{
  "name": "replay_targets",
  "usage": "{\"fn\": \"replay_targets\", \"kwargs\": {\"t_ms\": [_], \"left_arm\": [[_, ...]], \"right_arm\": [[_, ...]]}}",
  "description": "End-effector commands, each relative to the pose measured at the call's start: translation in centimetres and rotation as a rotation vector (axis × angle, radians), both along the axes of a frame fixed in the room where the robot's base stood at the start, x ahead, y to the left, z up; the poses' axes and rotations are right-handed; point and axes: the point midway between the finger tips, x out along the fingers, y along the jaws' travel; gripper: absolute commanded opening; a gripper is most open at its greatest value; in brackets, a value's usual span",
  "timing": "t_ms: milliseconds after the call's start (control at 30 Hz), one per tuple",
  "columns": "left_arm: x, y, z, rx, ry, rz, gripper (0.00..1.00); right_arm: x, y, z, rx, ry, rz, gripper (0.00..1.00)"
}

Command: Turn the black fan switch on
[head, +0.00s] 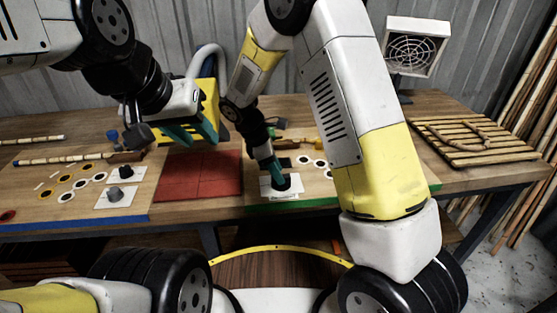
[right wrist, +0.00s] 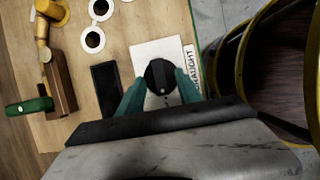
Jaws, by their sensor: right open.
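A round black knob switch (right wrist: 160,75) sits on a white plate (right wrist: 147,50) with a partly readable printed label (right wrist: 191,72). In the head view the plate (head: 268,192) lies near the table's front edge, with the knob partly hidden by my right gripper. My right gripper (right wrist: 158,90) is open, its teal fingers on either side of the knob; I cannot tell whether they touch it. It also shows in the head view (head: 273,170). My left gripper (head: 192,132) is open and empty above the table, left of centre. A white box fan (head: 413,50) stands at the back right.
A red mat (head: 200,174) lies left of the switch. A black block (right wrist: 106,88) lies beside the switch plate. A slatted wooden rack (head: 478,140) lies on the right of the table.

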Motion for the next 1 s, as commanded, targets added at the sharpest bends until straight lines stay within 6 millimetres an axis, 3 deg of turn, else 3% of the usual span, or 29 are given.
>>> {"fn": "replay_targets", "kwargs": {"t_ms": [167, 433, 667, 1000], "left_arm": [[0.00, 0.00, 0.00, 0.000, 0.000, 0.000, 0.36], [0.00, 0.00, 0.00, 0.000, 0.000, 0.000, 0.36], [0.00, 0.00, 0.00, 0.000, 0.000, 0.000, 0.36], [0.00, 0.00, 0.00, 0.000, 0.000, 0.000, 0.36]], "right_arm": [[0.03, -0.52, -1.32, 0.001, 0.000, -0.001, 0.42], [0.06, -0.59, -1.48, 0.001, -0.001, -0.001, 0.42], [0.06, -0.59, -1.45, 0.001, -0.001, -0.001, 0.00], [0.09, -0.60, -1.45, 0.001, -0.001, -0.022, 0.00]]}}
